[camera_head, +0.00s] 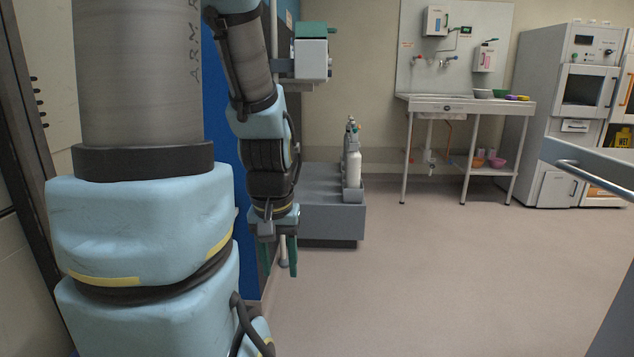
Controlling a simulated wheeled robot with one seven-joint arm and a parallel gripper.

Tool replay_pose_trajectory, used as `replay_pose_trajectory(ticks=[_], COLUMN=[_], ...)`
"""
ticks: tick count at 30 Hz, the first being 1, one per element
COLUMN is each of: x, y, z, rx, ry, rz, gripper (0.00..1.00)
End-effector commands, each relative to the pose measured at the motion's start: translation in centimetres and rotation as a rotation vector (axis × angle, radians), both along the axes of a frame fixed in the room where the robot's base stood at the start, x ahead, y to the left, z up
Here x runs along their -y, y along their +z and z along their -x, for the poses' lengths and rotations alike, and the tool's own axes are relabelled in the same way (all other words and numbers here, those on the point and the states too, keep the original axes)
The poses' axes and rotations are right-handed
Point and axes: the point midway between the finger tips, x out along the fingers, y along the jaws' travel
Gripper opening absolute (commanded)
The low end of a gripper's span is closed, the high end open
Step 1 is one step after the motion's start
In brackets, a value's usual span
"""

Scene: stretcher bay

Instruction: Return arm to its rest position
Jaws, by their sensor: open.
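My arm, in light blue and grey, fills the left of the head view and hangs down near the middle. My gripper (279,262) is at its lower end and points straight down, with dark green fingers. The fingers are apart, and nothing is seen held between them. In the picture it overlaps the left side of a low grey cabinet (334,222).
A white gas cylinder (352,165) stands on the low cabinet. A sink table (470,104) with bowls stands at the back wall, beside tall white machines (568,110). A grey surface with a rail (595,178) juts in at right. The middle floor (440,270) is clear.

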Motion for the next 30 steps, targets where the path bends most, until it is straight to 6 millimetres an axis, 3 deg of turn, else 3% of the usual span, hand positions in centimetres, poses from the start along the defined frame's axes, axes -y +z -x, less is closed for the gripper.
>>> replay_pose_trajectory(ticks=[1,8,18,21,25,30], x=[0.2,0.2,0.2,0.2,0.2,0.2], y=[2.4,7.3,17.6,19.8,21.5,22.0], z=[-0.4,-0.4,-0.5,-0.5,-0.5,-0.5], rx=[0.014,0.018,0.019,0.019,0.019,0.019], ry=[-0.017,-0.025,-0.028,-0.029,-0.029,-0.029], rz=[-0.003,-0.005,-0.005,-0.005,-0.005,-0.006], gripper=[0.47,0.47,0.47,0.47,0.47,0.47])
